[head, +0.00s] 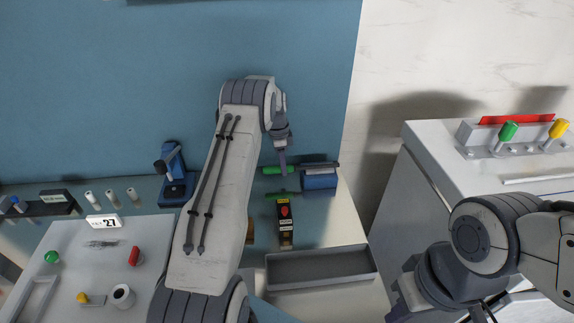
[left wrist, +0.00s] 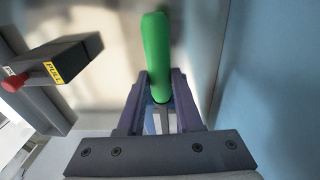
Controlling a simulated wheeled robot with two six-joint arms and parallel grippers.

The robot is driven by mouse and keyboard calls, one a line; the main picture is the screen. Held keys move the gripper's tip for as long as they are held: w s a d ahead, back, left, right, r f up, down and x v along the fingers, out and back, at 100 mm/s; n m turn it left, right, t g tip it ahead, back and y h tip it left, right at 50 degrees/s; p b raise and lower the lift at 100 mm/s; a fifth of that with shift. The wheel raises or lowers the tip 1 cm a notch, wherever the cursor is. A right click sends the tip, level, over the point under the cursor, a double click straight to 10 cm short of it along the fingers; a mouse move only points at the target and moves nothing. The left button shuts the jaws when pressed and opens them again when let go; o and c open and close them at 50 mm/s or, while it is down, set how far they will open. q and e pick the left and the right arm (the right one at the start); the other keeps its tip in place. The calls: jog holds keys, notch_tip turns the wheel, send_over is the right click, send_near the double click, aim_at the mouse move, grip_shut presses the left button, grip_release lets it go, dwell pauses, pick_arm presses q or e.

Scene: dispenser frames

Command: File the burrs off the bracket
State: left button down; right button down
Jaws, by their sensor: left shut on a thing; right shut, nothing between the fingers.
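My left gripper (head: 283,166) is shut on a tool with a green handle (head: 272,170), likely the file. In the left wrist view the green handle (left wrist: 157,55) shows between the two fingers of the left gripper (left wrist: 159,90). In the head view a thin grey bar runs right from the grip, over or along the top of a blue block (head: 320,180). I cannot tell whether they touch. I cannot make out the bracket for certain. My right arm shows at the lower right, but its fingers are out of view.
A black dispenser (head: 286,234) with a red knob and yellow label stands in front of the grip. A grey open tray (head: 315,285) lies nearer. A blue device (head: 174,178) stands left. A cabinet (head: 430,150) with green and yellow levers is at right. A blue wall rises behind.

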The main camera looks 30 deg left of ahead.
pick_arm(q)
jog(key=shift+s+a, duration=0.45)
jog(key=shift+a, duration=0.2)
jog(key=shift+s+a, duration=0.4)
jog(key=shift+a, duration=0.25)
jog(key=shift+w+d+f, duration=0.1)
jog(key=shift+w+d, duration=0.3)
jog(key=shift+d, duration=0.25)
jog(key=shift+w+d+f, duration=0.1)
jog(key=shift+w+d, duration=0.3)
jog(key=shift+d, duration=0.2)
jog(key=shift+w+d+r+b, duration=0.15)
jog(key=shift+w+d, duration=0.15)
jog(key=shift+d, duration=0.15)
jog(key=shift+w+d+f+b, duration=0.15)
jog(key=shift+w+d, duration=0.15)
jog(key=shift+d, duration=0.15)
jog(key=shift+r, duration=0.25)
jog(key=shift+r+p, duration=2.45)
jog(key=shift+r, duration=1.55)
